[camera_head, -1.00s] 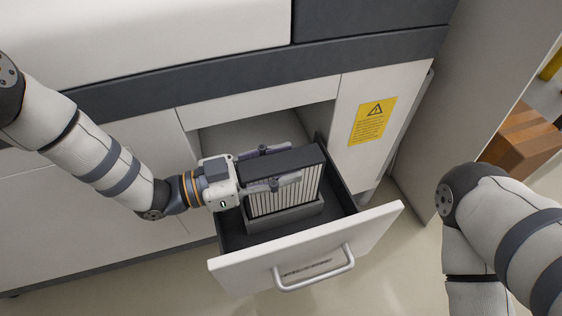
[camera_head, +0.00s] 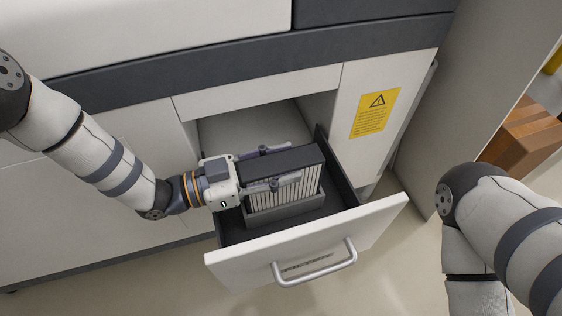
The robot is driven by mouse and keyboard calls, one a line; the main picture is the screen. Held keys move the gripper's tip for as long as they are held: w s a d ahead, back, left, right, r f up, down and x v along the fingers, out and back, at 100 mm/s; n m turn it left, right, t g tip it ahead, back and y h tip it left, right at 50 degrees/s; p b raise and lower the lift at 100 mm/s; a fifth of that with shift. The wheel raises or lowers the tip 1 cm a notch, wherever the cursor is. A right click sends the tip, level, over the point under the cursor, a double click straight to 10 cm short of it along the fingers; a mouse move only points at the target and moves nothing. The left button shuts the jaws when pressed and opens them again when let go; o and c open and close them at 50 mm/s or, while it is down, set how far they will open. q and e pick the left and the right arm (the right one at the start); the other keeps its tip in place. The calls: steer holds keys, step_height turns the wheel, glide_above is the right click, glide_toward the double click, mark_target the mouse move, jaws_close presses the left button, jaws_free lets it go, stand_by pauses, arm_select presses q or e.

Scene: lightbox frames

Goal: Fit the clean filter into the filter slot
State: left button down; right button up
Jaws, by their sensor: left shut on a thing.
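The clean filter (camera_head: 290,188), a pale pleated block with a dark grey top frame, stands upright in the open drawer. Its lower end is inside the grey filter slot (camera_head: 287,211), a raised rim on the drawer floor. How deep it sits is hidden by the rim. My left gripper (camera_head: 280,167) comes from the left and is shut on the filter, with one finger along each long side near the top. My right arm (camera_head: 500,220) is at the right edge, and its gripper is out of view.
The drawer (camera_head: 310,240) is pulled out of the white cabinet, with a white front and metal handle (camera_head: 315,268). Its dark floor has free room around the slot. A yellow warning label (camera_head: 375,112) is on the cabinet to the right.

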arm_select(q)
steer(key=shift+f+b, duration=0.8)
steer(key=shift+f, duration=0.5)
steer(key=c, duration=1)
jaws_free()
step_height(320, 180, up, 10)
